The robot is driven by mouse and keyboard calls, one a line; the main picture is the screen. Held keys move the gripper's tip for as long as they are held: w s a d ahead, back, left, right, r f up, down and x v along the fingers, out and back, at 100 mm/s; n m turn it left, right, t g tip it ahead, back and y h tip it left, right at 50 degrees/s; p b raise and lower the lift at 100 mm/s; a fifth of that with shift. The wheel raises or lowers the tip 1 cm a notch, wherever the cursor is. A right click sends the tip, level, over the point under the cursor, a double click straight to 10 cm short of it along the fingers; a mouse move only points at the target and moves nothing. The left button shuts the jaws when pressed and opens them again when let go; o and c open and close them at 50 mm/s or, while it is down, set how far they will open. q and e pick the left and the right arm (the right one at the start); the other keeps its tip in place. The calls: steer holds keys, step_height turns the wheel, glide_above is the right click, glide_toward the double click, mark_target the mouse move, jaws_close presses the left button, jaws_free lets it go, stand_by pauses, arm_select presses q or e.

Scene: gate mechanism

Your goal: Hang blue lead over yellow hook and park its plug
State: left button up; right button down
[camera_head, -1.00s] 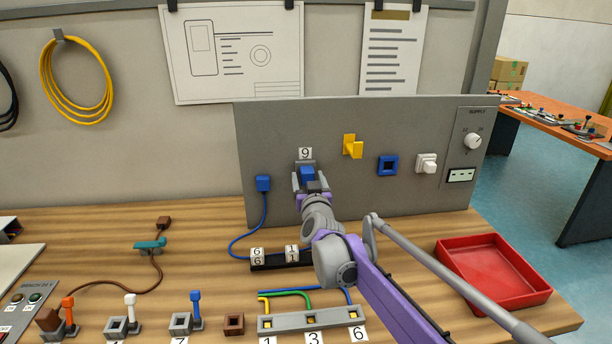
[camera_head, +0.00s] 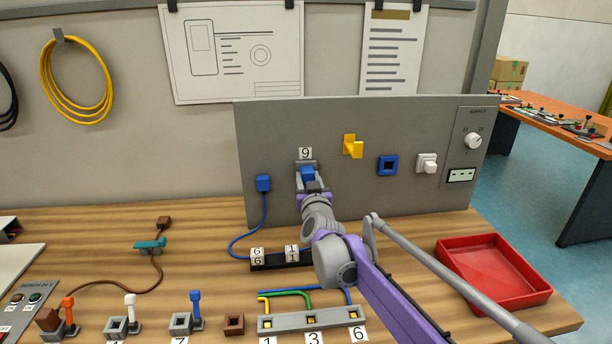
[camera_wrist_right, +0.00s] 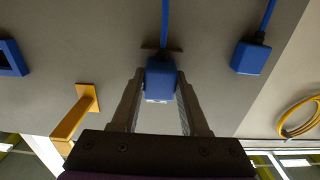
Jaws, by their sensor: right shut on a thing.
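The blue plug (camera_head: 308,173) is at the grey panel under the label 9. In the right wrist view the plug (camera_wrist_right: 160,80) is between the fingertips of my right gripper (camera_wrist_right: 161,88), which is shut on it. The blue lead (camera_head: 263,222) hangs from a blue box (camera_head: 263,183) on the panel and loops down to the bench; the box also shows in the wrist view (camera_wrist_right: 250,57). The yellow hook (camera_head: 353,147) is up and right of the plug, with nothing on it. A blue square socket (camera_head: 388,165) is right of the hook. My left gripper is out of view.
A white switch (camera_head: 427,163) and a supply knob (camera_head: 473,141) are further right on the panel. A black strip with number blocks (camera_head: 275,260) lies below the plug. A red tray (camera_head: 494,272) stands at the right. My right arm hides part of the bench.

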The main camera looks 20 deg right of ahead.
steer(key=shift+s+a, duration=0.1)
steer(key=shift+s, duration=0.25)
steer(key=shift+v, duration=0.8)
steer(key=shift+r, duration=0.15)
steer(key=shift+r+p, duration=1.4)
steer(key=shift+r, duration=6.6)
steer(key=shift+s+d+r+p, duration=0.1)
steer(key=shift+s+d+p, duration=0.4)
steer(key=shift+d, duration=1.5)
steer(key=shift+s+d+r+p, duration=0.1)
steer(key=shift+s+d+p, duration=0.4)
steer(key=shift+d, duration=1.5)
steer(key=shift+s+d+r+p, duration=0.1)
steer(key=shift+s+d+p, duration=0.35)
steer(key=shift+d, duration=1.55)
steer(key=shift+s+d, duration=0.85)
steer(key=shift+d, duration=2.8)
steer(key=d+f+b, duration=0.1)
steer(key=d+f, duration=0.1)
steer(key=f, duration=0.6)
steer(key=s+d+f+b, duration=0.1)
steer(key=d+f, duration=0.1)
steer(key=f, duration=0.7)
